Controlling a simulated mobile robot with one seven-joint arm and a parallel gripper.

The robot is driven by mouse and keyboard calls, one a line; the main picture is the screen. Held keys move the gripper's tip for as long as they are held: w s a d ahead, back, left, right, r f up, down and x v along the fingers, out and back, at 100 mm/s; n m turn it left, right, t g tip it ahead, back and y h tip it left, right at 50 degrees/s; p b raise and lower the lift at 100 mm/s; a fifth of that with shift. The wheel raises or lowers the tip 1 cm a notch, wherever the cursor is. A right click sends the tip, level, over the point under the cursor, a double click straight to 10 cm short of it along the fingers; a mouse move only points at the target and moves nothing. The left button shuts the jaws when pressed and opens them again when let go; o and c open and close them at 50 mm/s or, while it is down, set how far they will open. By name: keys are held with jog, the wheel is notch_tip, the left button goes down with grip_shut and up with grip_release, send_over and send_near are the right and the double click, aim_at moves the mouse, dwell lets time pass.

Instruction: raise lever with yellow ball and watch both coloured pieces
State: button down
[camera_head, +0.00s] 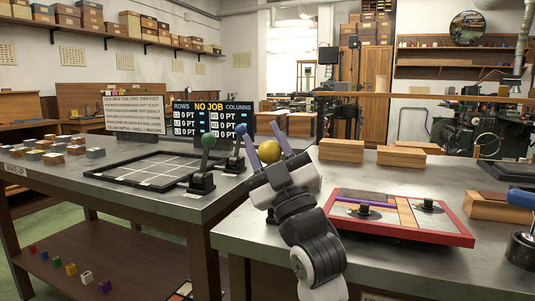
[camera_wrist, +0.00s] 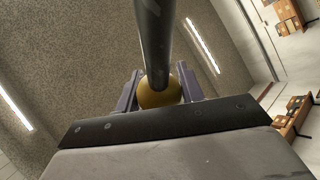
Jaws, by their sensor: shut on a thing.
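The yellow ball (camera_head: 269,151) sits between the two fingers of my gripper (camera_head: 259,130), which is shut on it. In the wrist view the ball (camera_wrist: 158,97) lies between the fingertips (camera_wrist: 159,84), with a dark lever rod (camera_wrist: 153,40) running from it. The lever's base is hidden behind my gripper and arm. A red-framed tray (camera_head: 400,231) on the right bench holds a purple strip (camera_head: 372,205), an orange strip (camera_head: 405,212) and black knobs. I cannot tell which pieces are the two coloured pieces.
Levers with a green ball (camera_head: 208,140) and a blue ball (camera_head: 240,129) stand just left of my gripper. Wooden blocks (camera_head: 401,156) stand behind the tray.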

jog(key=shift+s+a+f+y, duration=0.1)
jog(key=shift+s+y, duration=0.05)
jog(key=shift+y, duration=0.15)
jog(key=c, duration=0.9)
grip_release()
jog(key=v, duration=0.2)
jog(key=shift+s+f+b, duration=0.1)
jog(key=shift+f+b, duration=0.2)
jog(key=shift+b, duration=0.1)
jog(key=s+d, duration=0.2)
jog(key=s, duration=0.1)
jog(key=s+d, duration=0.5)
jog(key=s, duration=0.2)
jog(key=shift+d+b, duration=0.3)
jog(key=shift+d, duration=0.1)
